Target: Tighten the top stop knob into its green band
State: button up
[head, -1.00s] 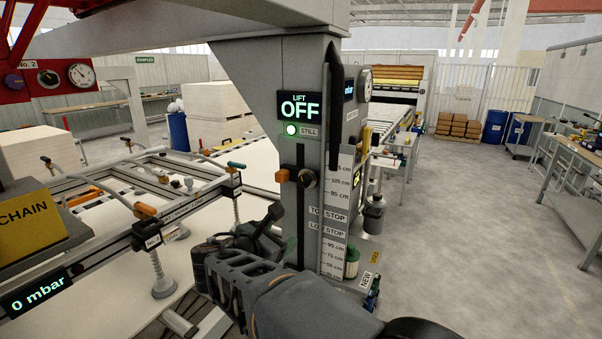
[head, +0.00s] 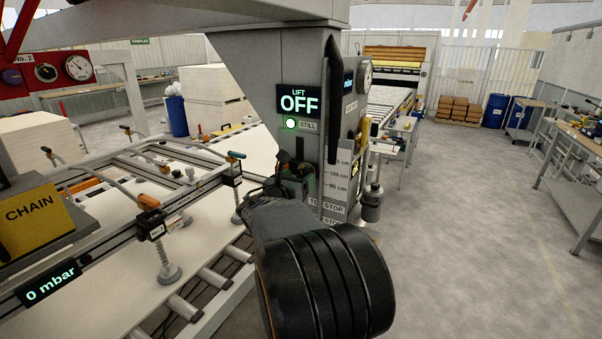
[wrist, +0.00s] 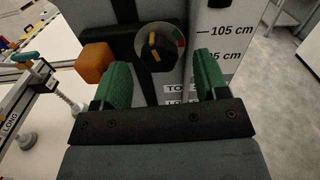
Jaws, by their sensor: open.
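The top stop knob (wrist: 155,45) is a dark knob with yellow marks on a round dial, and it shows in the wrist view at the top middle. Small green and red bands (wrist: 179,38) lie on the dial's right side. The yellow marks are not on the green band. My gripper (wrist: 162,80) is open and empty. Its two green fingertips stand apart to the left and right, just below the knob in the picture, and I see no contact. In the head view my gripper (head: 290,183) is at the column front, and my arm largely hides the knob.
An orange block (wrist: 97,57) sits left of the knob, close to the left finger. The grey column (head: 306,70) carries a display reading OFF and a "STILL" light. A suction frame (head: 150,190) lies to the left. Open floor (head: 460,230) is on the right.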

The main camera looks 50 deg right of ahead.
jog(key=shift+x, duration=1.2)
jog(key=shift+c, duration=0.5)
